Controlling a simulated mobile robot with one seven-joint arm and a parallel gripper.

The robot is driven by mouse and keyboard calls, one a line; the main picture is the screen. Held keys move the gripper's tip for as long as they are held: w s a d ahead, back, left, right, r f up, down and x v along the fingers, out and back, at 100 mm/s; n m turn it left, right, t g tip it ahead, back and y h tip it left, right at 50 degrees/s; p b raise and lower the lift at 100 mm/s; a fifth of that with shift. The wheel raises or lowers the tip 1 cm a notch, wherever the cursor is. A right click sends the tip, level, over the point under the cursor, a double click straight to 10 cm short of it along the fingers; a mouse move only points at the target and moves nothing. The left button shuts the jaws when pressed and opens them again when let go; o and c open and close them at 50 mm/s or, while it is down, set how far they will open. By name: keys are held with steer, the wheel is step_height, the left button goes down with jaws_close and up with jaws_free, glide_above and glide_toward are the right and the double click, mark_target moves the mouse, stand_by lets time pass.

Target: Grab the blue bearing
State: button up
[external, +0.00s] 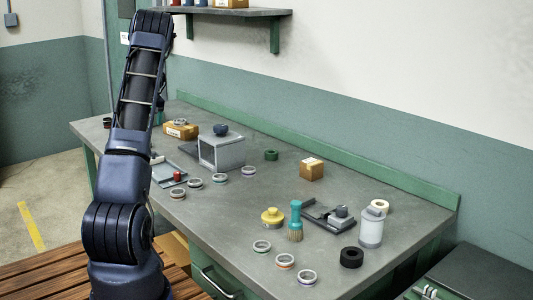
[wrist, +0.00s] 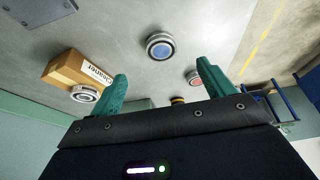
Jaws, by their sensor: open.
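The blue bearing (wrist: 160,47), a pale metal ring with a blue centre, lies flat on the grey table in the wrist view. My gripper (wrist: 161,68) shows its two green fingers spread wide, with nothing between them. The bearing appears between and just beyond the fingertips, not touching them. In the external view my arm hides the gripper, and I cannot tell which ring there, if any, is this bearing.
A red-centred ring (wrist: 193,77) lies to the right. A grey open box (external: 222,153) and several rings occupy the workbench (external: 225,225).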

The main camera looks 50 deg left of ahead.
steer(key=x, duration=0.6)
steer(key=shift+s+a+r, duration=0.1)
steer(key=shift+a, duration=0.1)
steer(key=shift+a+x, duration=0.2)
steer(key=shift+x, duration=1.1)
steer(key=shift+a+x, duration=0.15)
steer(key=shift+x, duration=1.15)
steer(key=shift+r, duration=0.2)
steer(key=c, duration=1.2)
steer(key=shift+r, duration=0.1)
